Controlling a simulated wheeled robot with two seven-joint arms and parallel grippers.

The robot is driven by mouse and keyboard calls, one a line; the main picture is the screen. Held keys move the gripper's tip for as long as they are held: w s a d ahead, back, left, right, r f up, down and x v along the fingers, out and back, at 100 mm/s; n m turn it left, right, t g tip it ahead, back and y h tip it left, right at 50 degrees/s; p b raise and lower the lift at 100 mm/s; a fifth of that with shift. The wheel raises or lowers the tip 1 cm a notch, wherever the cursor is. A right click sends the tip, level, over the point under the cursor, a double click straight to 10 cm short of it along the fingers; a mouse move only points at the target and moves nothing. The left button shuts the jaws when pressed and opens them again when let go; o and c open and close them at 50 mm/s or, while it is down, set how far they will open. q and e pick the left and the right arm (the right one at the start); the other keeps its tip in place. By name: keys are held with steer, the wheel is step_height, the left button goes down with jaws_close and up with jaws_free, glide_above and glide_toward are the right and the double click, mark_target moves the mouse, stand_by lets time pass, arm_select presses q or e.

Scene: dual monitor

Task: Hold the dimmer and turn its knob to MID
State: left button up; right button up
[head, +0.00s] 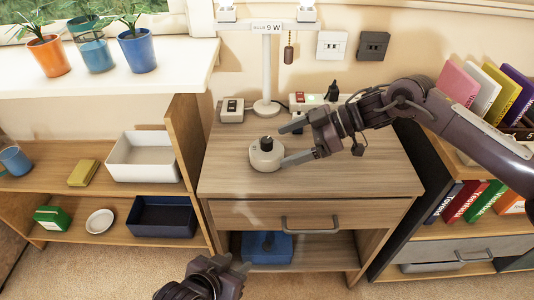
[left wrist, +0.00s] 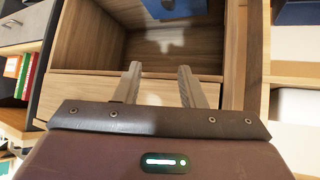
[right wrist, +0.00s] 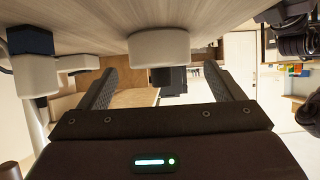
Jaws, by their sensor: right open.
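The dimmer (head: 265,157) is a round cream body with a black knob (head: 266,142) on top, standing on the cabinet top. In the right wrist view the dimmer (right wrist: 158,48) appears upside down, with its dark knob (right wrist: 173,79) hanging below it. My right gripper (head: 288,146) is open, its fingertips spread at the dimmer's right side; I see no grip on it. The knob's pointer and the MID mark are too small to read. My left gripper (head: 237,264) is low in front of the cabinet; its fingers (left wrist: 160,75) are apart and empty.
The wooden cabinet (head: 225,177) has a drawer with a handle (head: 312,225) and a blue box (head: 266,248) below. A white lamp (head: 267,80), a small switch box (head: 231,110) and a power strip (head: 306,101) stand behind the dimmer. The front cabinet top is clear.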

mark_target(277, 148)
steer(key=shift+a+f, duration=0.3)
steer(key=shift+a, duration=0.35)
arm_select(q)
steer(key=shift+s+f, duration=0.25)
steer(key=shift+f, duration=0.05)
arm_select(e)
steer(key=shift+x, duration=1.8)
steer(key=shift+c, duration=0.5)
